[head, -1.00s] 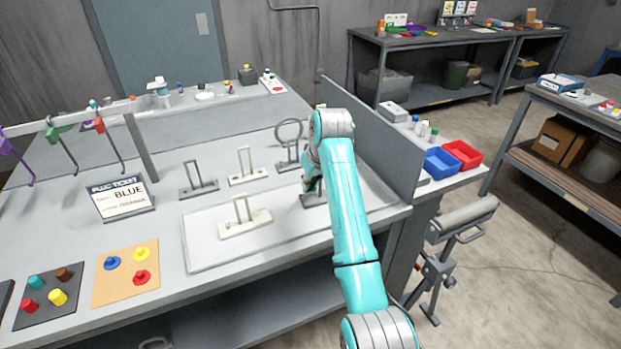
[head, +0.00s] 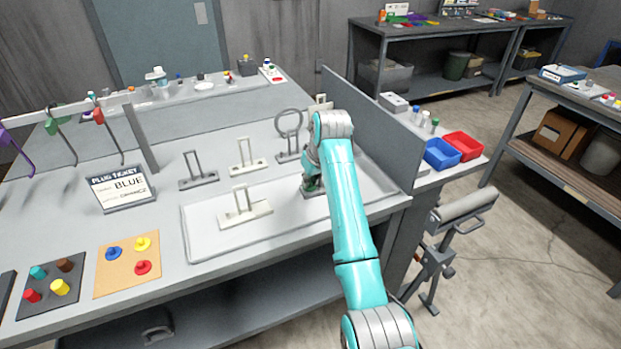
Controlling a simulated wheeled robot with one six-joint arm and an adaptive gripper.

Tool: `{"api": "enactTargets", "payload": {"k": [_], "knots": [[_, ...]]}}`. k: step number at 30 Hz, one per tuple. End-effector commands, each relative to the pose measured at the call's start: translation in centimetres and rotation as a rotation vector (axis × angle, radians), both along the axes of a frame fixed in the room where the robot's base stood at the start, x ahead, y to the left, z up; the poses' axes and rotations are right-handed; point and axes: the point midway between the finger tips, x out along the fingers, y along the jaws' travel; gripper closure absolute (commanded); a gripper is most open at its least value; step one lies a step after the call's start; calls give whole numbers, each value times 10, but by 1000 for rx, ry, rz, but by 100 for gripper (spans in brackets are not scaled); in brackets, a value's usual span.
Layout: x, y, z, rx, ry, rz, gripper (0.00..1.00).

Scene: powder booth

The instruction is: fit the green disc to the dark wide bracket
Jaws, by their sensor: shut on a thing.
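My gripper (head: 311,182) is at the right part of the white tray, partly hidden behind my own teal forearm. It is shut on a small green thing, seemingly the green disc (head: 310,185), of which only a sliver shows. Directly below it is a dark bracket base (head: 308,194) standing on the tray. My arm hides most of this bracket, so its width and upright do not show clearly. I cannot tell whether the disc touches the bracket.
A pale bracket (head: 246,212) stands on the white tray (head: 205,262). Several brackets, one with a ring (head: 289,123), stand behind. A grey partition (head: 385,125) rises close right of my arm.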

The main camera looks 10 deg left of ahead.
Motion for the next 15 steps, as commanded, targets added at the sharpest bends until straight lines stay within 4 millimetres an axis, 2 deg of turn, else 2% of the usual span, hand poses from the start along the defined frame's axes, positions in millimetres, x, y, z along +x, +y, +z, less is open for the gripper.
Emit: {"api": "enactTargets", "payload": {"k": [10,11,12,14,15], "knots": [[0,0,-2,0,0,0,99],[0,0,-2,0,0,0,78],[0,0,-2,0,0,0,68],[0,0,-2,0,0,0,56],[0,0,-2,0,0,0,56]]}}
